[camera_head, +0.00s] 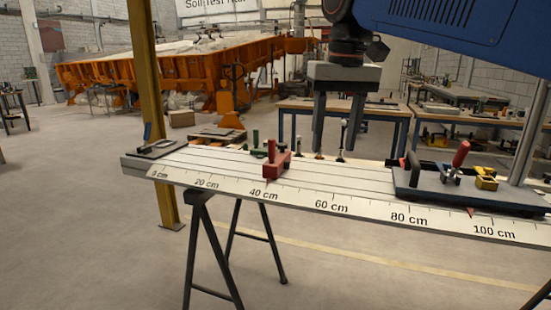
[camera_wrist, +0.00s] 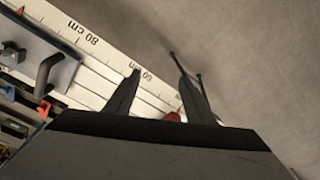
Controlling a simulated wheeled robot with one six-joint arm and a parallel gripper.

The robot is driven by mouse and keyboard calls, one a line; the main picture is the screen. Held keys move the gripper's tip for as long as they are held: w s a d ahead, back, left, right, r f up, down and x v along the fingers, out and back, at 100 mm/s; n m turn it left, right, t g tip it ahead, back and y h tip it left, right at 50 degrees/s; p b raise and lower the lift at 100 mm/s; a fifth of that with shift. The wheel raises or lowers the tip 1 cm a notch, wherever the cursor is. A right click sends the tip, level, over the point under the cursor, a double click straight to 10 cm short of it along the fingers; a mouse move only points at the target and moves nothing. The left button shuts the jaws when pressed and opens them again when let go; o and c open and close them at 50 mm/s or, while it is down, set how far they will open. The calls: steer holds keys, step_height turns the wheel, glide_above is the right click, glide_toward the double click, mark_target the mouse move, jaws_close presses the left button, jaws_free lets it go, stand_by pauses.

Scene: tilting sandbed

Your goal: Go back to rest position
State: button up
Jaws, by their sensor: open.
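My gripper (camera_head: 338,122) hangs in the head view with its two dark fingers pointing down and apart, nothing between them. It is above and behind the long rail (camera_head: 330,190), which carries a centimetre scale on its front. In the wrist view the fingers (camera_wrist: 157,84) are also spread and empty, over the rail near the 60 cm mark. A red slider block (camera_head: 277,166) with a red handle stands on the rail near 40 cm, left of my gripper and apart from it. In the wrist view a small red part (camera_wrist: 173,117) shows between the fingers, mostly hidden.
A dark carriage (camera_head: 470,188) with a red-handled lever (camera_head: 460,155) and a yellow block (camera_head: 486,179) sits at the rail's right end. A yellow post (camera_head: 148,100) stands at the left. Workbenches (camera_head: 345,110) and an orange sandbed (camera_head: 190,75) are behind. The floor in front is clear.

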steer(key=s+d+f+t, duration=0.1)
steer(key=s+d+f, duration=0.4)
steer(key=f, duration=0.5)
steer(key=s+d+f+m+t, duration=0.1)
steer(key=s+d+f, duration=0.5)
steer(key=f, duration=0.5)
steer(key=s+d+f+m+t, duration=0.1)
steer(key=s+d+f, duration=0.5)
steer(key=f, duration=0.5)
steer(key=shift+s+t+h, duration=0.3)
steer(key=shift+s, duration=0.2)
